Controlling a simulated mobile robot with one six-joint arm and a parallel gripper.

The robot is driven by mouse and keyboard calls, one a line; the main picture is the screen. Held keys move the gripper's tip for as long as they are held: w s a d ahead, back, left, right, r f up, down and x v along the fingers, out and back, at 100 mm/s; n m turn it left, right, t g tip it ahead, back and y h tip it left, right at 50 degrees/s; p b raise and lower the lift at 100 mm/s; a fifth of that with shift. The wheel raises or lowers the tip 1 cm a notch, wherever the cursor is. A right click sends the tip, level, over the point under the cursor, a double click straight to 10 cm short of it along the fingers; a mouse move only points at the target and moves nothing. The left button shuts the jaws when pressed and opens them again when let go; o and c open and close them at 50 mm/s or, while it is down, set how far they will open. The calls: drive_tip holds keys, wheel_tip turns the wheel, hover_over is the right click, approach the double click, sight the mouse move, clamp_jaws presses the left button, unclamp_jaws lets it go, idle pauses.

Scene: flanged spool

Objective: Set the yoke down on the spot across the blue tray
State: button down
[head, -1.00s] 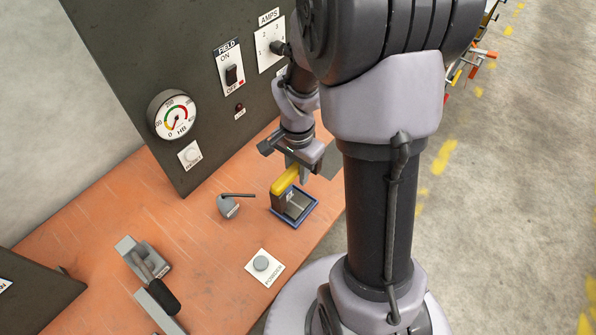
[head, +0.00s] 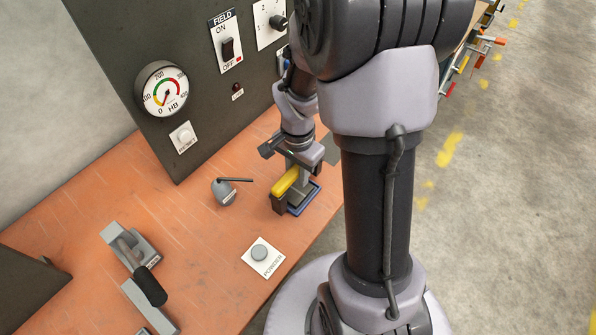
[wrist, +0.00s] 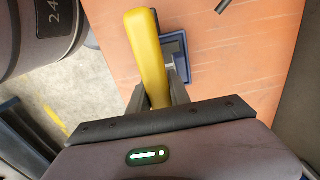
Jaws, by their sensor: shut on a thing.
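The yoke (head: 286,181) is a yellow bar with a dark block under its near end. My gripper (head: 302,172) is shut on it and points down. The yoke is at the blue tray (head: 308,207), a small blue-rimmed tray on the bench, and hides part of it. I cannot tell whether the yoke touches the tray or hangs just above it. In the wrist view the yellow bar (wrist: 147,55) runs between my fingers (wrist: 160,95), and part of the blue tray (wrist: 185,58) shows to its right.
The orange bench (head: 185,215) holds a small grey device with a thin rod (head: 226,191), a POWDER button (head: 262,255) and a lever switch with a black handle (head: 147,280). A dark panel (head: 190,90) with a gauge stands behind. Bench left of the tray is partly clear.

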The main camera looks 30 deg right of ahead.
drive_tip(key=shift+f+b, duration=0.45)
drive_tip(key=shift+f, duration=0.35)
drive_tip(key=shift+f+b, duration=0.4)
drive_tip(key=shift+f, duration=0.1)
drive_tip(key=c, duration=1.1)
unclamp_jaws()
wheel_tip(320, 180, up, 18)
drive_tip(key=f+p, duration=0.1)
drive_tip(key=p, duration=0.7)
drive_tip(key=s+a+r+n+t, duration=0.2)
drive_tip(key=s+a+r+n, duration=0.1)
drive_tip(key=a+r, duration=0.1)
drive_tip(key=s+a+r+n+t+y, duration=0.1)
drive_tip(key=s+a+r+n+t, duration=0.1)
drive_tip(key=s+a+r+n, duration=0.1)
drive_tip(key=s+a+r+n+t+y, duration=0.1)
drive_tip(key=s+a+r+n, duration=0.2)
drive_tip(key=s+a+r, duration=0.2)
drive_tip(key=shift+s+a+r+n+t, duration=0.1)
drive_tip(key=shift+a+r+n+t, duration=0.15)
drive_tip(key=shift+a, duration=0.4)
drive_tip(key=shift+s+a+r+n+t, duration=0.15)
drive_tip(key=shift+a+r, duration=0.15)
drive_tip(key=shift+a, duration=0.35)
